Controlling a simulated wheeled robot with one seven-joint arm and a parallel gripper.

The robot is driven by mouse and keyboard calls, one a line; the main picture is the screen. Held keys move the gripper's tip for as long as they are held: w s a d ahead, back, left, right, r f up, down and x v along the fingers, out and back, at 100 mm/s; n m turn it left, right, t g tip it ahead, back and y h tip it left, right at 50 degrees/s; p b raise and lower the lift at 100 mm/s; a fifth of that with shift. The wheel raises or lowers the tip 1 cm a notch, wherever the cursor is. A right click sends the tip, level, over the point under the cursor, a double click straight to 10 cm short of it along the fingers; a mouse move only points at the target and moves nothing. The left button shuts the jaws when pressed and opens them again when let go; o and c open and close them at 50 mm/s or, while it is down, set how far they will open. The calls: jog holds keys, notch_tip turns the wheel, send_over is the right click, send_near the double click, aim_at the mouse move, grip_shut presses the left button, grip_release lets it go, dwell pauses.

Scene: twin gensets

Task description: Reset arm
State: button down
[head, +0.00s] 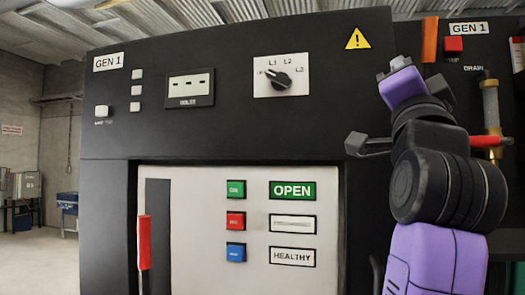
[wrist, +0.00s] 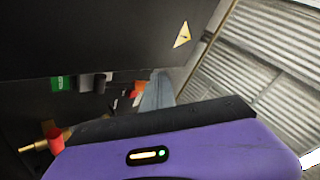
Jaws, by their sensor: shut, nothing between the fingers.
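My arm rises on the right of the head view, with its purple and black links in front of the right edge of the GEN 1 cabinet (head: 230,130). My gripper (head: 400,63) is at the top of the arm, its grey tips small and pointing up. The tips also show in the wrist view (wrist: 157,88), close together above the purple housing. The gripper is shut and holds nothing. It appears apart from the cabinet front, though the exact gap is hard to judge.
The GEN 1 panel has a rotary selector (head: 280,80), green, red and blue buttons and a red handle (head: 144,242). A brass drain pipe with a red lever (head: 487,141) stands close right of my arm. Open floor (head: 38,262) lies far left.

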jog(key=a+f+n+t+y+b, duration=0.15)
jog(key=f+n+y, duration=0.3)
jog(key=f, duration=0.75)
jog(key=a+f+n+y, duration=0.3)
jog(key=f+n, duration=0.3)
jog(key=f, duration=0.6)
jog(key=s+f+n+g+y, duration=0.1)
jog(key=s+f+n+y, duration=0.2)
jog(key=f, duration=0.7)
jog(key=s+f+n+g+y, duration=0.1)
jog(key=s+f+n, duration=0.3)
jog(key=f, duration=0.6)
jog(key=s+d+f+g+h+b, duration=0.1)
jog(key=s+f+g+b, duration=0.3)
jog(key=s+f, duration=2.6)
jog(key=s+m+g, duration=0.1)
jog(key=s+g, duration=0.3)
jog(key=g, duration=0.2)
jog(key=shift+s+d+f, duration=0.2)
jog(key=shift+d+f, duration=0.05)
jog(key=shift+f, duration=0.05)
